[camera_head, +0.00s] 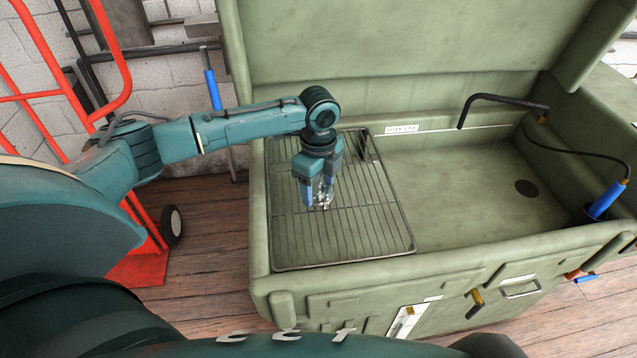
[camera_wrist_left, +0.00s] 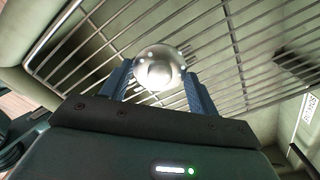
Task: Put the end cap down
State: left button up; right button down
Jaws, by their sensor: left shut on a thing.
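The end cap (camera_wrist_left: 158,68) is a shiny, round silver piece between the two blue fingers in the left wrist view. It also shows in the head view (camera_head: 323,195), small and partly hidden by the fingers. My left gripper (camera_head: 318,200) is shut on the end cap and points down over the wire rack (camera_head: 370,222). The rack's bars show behind the cap in the left wrist view. I cannot tell whether the cap touches the rack. My right gripper is not in view.
The rack lies at the left of a green wash basin (camera_head: 470,190) with a raised back. The basin floor to the right is bare, with a drain (camera_head: 526,188). A black spout (camera_head: 505,102) and a blue-handled brush (camera_head: 606,200) with a hose are at the right. A red hand truck (camera_head: 140,270) stands left.

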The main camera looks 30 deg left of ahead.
aim_at(318, 189)
pick_arm(q)
jog(key=shift+f, duration=0.1)
jog(key=o, duration=1.1)
notch_tip(318, 189, up, 12)
jog(key=shift+r, duration=0.15)
